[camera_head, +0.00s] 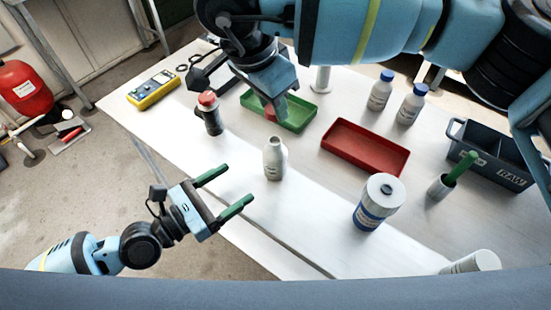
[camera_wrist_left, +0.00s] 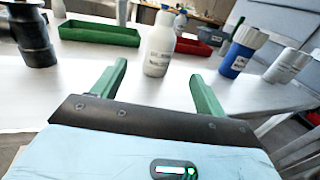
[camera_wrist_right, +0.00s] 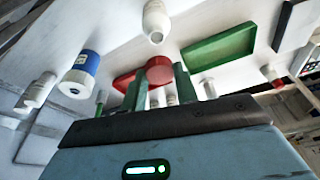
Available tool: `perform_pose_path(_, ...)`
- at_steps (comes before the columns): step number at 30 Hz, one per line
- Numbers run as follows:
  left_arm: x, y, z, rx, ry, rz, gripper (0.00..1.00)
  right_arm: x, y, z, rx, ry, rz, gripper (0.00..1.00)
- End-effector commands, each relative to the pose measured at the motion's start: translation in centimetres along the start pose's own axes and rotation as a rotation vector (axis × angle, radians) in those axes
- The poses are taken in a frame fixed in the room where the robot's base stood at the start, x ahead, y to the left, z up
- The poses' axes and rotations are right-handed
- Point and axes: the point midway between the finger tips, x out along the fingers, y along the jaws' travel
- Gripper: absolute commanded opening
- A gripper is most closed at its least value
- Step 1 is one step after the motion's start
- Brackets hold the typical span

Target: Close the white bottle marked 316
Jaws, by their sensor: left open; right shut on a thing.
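The white bottle (camera_head: 275,160) stands upright on the table with an open, uncapped mouth; its label is too small to read. It also shows in the left wrist view (camera_wrist_left: 159,50) and the right wrist view (camera_wrist_right: 156,18). My left gripper (camera_head: 238,186) is open and empty, left of and nearer than the bottle. In the left wrist view the bottle stands beyond and between its fingers (camera_wrist_left: 159,70), apart from them. My right gripper (camera_head: 278,108) is shut on a red cap (camera_wrist_right: 160,74), above the table behind the bottle. The cap (camera_head: 270,114) is partly hidden by the fingers.
A green tray (camera_head: 298,126) lies behind the bottle and a red tray (camera_head: 365,148) to its right. A white-and-blue canister (camera_head: 376,205), blue-capped bottles (camera_head: 380,92) and a RAW crate (camera_head: 505,172) are right.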

Motion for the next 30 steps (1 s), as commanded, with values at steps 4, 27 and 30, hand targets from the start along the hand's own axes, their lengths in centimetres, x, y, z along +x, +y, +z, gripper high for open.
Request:
perform_pose_path(4, 0.8, -0.1, 0.0, -0.001, -0.003, 0.000, 0.73, 0.0, 0.0, 0.0, 0.000, 0.000, 0.000, 0.09)
perform_pose_path(27, 9.9, 0.0, 0.1, 0.000, -0.003, 0.001, 0.73, 0.0, 0.0, 0.0, -0.001, 0.000, 0.000, 0.09)
perform_pose_path(30, 10.9, 0.0, 0.0, 0.000, -0.002, 0.001, 0.73, 0.0, 0.0, 0.0, -0.001, 0.000, -0.001, 0.09)
